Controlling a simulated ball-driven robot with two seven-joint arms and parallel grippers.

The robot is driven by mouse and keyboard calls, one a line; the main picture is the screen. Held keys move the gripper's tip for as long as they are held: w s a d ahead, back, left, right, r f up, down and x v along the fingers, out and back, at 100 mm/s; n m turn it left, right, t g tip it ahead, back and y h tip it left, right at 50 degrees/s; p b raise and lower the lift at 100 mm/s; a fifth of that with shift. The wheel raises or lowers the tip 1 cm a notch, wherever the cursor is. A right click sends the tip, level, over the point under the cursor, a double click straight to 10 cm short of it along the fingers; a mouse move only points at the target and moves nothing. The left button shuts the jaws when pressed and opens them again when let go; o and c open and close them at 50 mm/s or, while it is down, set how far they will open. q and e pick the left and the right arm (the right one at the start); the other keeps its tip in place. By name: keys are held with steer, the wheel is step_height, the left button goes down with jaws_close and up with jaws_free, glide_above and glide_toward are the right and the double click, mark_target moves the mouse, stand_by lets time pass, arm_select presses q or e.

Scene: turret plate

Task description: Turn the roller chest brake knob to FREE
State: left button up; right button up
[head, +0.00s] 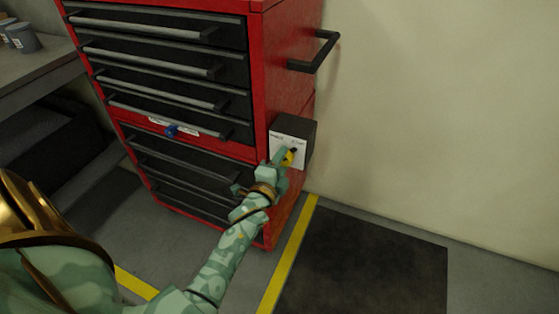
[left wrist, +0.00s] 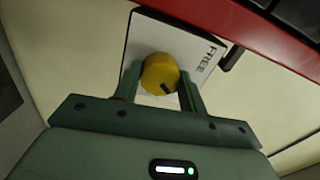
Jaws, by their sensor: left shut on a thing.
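The brake knob (head: 288,159) is yellow and sits on the white face plate of a dark box (head: 297,130) on the side of the red roller chest (head: 262,80). In the left wrist view the knob (left wrist: 159,72) shows a short dark mark near its lower right edge. The word FREE is on the plate (left wrist: 150,33) to its right. My left gripper (head: 282,157) reaches the plate and is shut on the knob, with one finger on each side in the left wrist view (left wrist: 160,84). The plate's left lettering is too small to read. My right gripper is not in view.
A black side handle (head: 322,52) sticks out above the box. A blue piece (head: 171,131) sits on the chest front among dark drawers. A dark mat (head: 370,262) and yellow floor line (head: 289,253) lie right of the chest. A grey bench with tins (head: 24,38) stands left.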

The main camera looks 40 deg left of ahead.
arm_select(q)
steer(key=n+p, duration=0.2)
steer(key=n, duration=0.3)
steer(key=n+p, duration=0.3)
steer(key=n, duration=0.3)
steer(key=r+n+p, duration=0.1)
steer(key=n+p, duration=0.2)
steer(key=n, duration=0.2)
steer(key=shift+w+a+n, duration=0.15)
steer(key=shift+n, duration=0.15)
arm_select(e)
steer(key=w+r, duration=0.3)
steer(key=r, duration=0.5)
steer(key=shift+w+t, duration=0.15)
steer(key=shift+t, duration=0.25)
arm_select(q)
steer(key=shift+n, duration=0.3)
steer(key=o, duration=1)
steer(key=shift+f, duration=0.2)
steer(key=shift+s, duration=0.2)
